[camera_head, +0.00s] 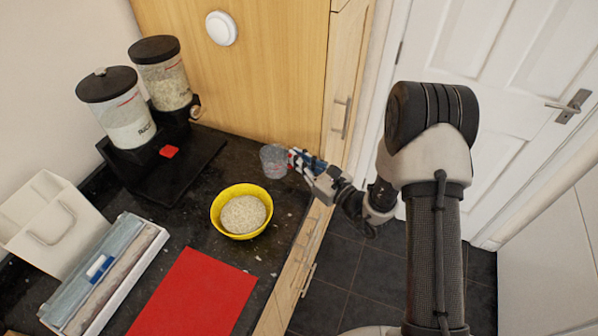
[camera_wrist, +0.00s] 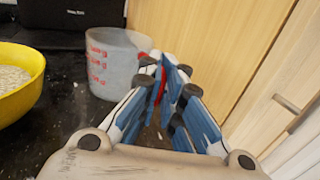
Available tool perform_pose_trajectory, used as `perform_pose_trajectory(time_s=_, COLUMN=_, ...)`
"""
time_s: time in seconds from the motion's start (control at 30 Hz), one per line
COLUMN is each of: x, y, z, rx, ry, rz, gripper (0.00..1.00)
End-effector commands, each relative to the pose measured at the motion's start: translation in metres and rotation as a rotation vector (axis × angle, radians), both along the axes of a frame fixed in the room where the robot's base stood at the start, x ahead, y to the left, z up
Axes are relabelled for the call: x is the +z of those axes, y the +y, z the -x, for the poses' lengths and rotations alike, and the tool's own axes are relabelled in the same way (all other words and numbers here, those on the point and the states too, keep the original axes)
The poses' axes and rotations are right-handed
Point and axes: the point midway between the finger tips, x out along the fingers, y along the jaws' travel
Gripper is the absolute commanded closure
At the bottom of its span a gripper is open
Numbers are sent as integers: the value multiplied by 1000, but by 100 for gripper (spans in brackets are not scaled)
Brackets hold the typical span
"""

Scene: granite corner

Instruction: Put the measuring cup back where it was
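The measuring cup (camera_head: 273,161) is clear grey and stands upright on the dark counter, near the wooden panel. In the wrist view the cup (camera_wrist: 112,66) shows red scale marks, and its right side is partly hidden behind my fingertips. My gripper (camera_head: 296,160) is at the cup's right side, low over the counter edge. In the wrist view the fingertips (camera_wrist: 166,72) are close together, with a narrow gap and something red between them. I cannot tell whether they grip the cup's handle or only stand beside it.
A yellow bowl (camera_head: 227,231) of grain stands in front of the cup. Two dispensers (camera_head: 125,122) (camera_head: 168,85) on a black stand are at the left. A red mat (camera_head: 195,295), a tray (camera_head: 148,245) and a white container (camera_head: 40,205) lie nearer. A wooden cabinet (camera_head: 270,70) borders the back.

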Motion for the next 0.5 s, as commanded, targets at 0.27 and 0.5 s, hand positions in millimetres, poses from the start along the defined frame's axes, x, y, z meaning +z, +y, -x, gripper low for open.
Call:
perform_pose_trajectory(time_s=0.27, x=-40, y=0, z=0, rx=0, ry=2, rz=-1, gripper=100)
perform_pose_trajectory(time_s=0.5, x=-41, y=0, z=0, rx=0, ry=0, rz=0, gripper=100)
